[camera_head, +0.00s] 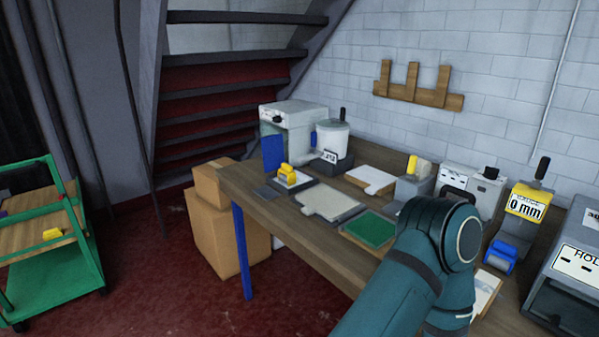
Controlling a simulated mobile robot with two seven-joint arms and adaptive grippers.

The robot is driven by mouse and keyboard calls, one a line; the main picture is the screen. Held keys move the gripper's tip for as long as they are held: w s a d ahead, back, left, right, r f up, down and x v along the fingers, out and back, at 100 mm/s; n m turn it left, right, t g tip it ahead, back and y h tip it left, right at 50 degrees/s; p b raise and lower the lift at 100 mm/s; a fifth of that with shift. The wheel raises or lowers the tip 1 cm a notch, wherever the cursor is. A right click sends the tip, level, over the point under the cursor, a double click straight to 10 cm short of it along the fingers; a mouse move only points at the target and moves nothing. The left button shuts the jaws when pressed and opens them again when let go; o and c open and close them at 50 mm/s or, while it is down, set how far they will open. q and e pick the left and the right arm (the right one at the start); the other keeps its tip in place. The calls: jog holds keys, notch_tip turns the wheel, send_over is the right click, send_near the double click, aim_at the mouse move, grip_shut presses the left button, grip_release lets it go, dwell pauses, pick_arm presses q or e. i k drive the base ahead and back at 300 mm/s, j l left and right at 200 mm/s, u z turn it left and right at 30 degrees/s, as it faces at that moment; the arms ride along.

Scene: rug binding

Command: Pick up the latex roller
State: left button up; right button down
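I cannot tell for certain which item is the latex roller. A small blue cylinder (499,257), possibly a roller, sits at the foot of a yellow-faced device (526,203) with a black handle, towards the right of the workbench (235,180). A white tub (333,138) with a dark upright handle stands at the back of the bench, and a yellow piece (287,172) sits on a small block at the bench's left end. One of my teal arms covers part of the bench's right half. Neither of my grippers shows.
A green pad (370,228) and a pale flat plate (327,200) lie on the bench. A grey machine (570,275) stands at the right edge. Cardboard boxes (220,235) are left of the bench, a green cart (60,270) farther left. Red floor between them is clear.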

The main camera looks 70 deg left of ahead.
aim_at(286, 173)
jog(key=j+z, duration=0.1)
jog(key=j, duration=0.3)
jog(key=k+j+z, duration=0.1)
jog(key=j, duration=0.3)
jog(key=k+j+z, duration=0.1)
jog(key=j, duration=0.3)
jog(key=k+j+z, duration=0.1)
jog(key=j, duration=0.25)
jog(key=k+j+z, duration=0.1)
jog(key=j, duration=0.3)
jog(key=k+j, duration=0.1)
jog(key=j, duration=0.3)
jog(key=k+j, duration=0.15)
jog(key=j, duration=0.2)
jog(key=k+j, duration=0.1)
jog(key=j, duration=0.3)
jog(key=k+j, duration=0.1)
jog(key=j, duration=0.25)
jog(key=k+j, duration=0.1)
jog(key=j, duration=0.3)
